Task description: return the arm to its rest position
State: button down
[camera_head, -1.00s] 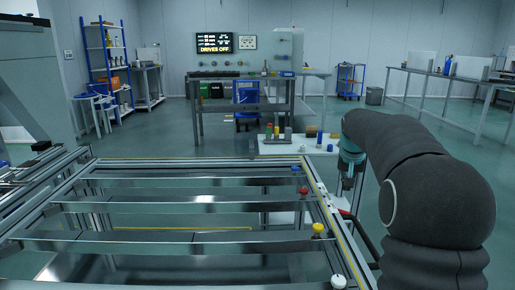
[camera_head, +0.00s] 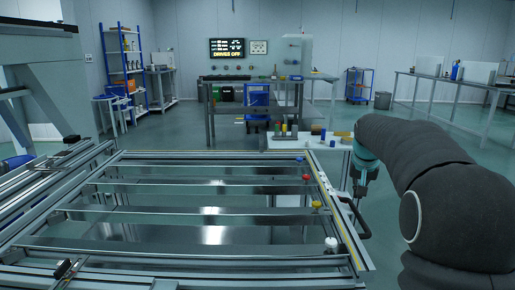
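My arm, in a dark grey sleeve, rises at the right and bends over towards the fixture's right side. My gripper (camera_head: 360,188) hangs from its teal wrist band, pointing down, just right of the panel fixture's right edge. It is small and dark here, so I cannot tell whether its fingers are apart, and I see nothing held in it. The panel fixture (camera_head: 190,214) is a metal frame with several crossbars. Blue (camera_head: 300,159), red (camera_head: 306,177), yellow (camera_head: 316,205) and white (camera_head: 331,243) knobs line its right side.
A dark curved handle (camera_head: 356,219) sticks out from the fixture's right side, close below my gripper. A white side table (camera_head: 340,144) with small coloured objects stands behind.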

jog(key=shift+n, duration=0.5)
jog(key=s+a+r, duration=0.1)
jog(key=s, duration=0.1)
jog(key=s+a+r, duration=0.1)
jog(key=s+a, duration=0.1)
jog(key=s, duration=0.1)
jog(key=s+a+r, duration=0.1)
jog(key=s, duration=0.2)
jog(key=shift+s+a, duration=0.1)
jog(key=shift+a, duration=0.25)
jog(key=s+a+f+n, duration=0.1)
jog(key=s+a+f, duration=0.1)
jog(key=s, duration=0.7)
jog(key=s+a+f+n+t+y, duration=0.1)
jog(key=s+a+f, duration=0.2)
jog(key=s, duration=0.7)
jog(key=s+a+f+n, duration=0.1)
jog(key=s+a+f, duration=0.2)
jog(key=s, duration=0.7)
jog(key=shift+a+y, duration=0.3)
jog(key=shift+a, duration=0.3)
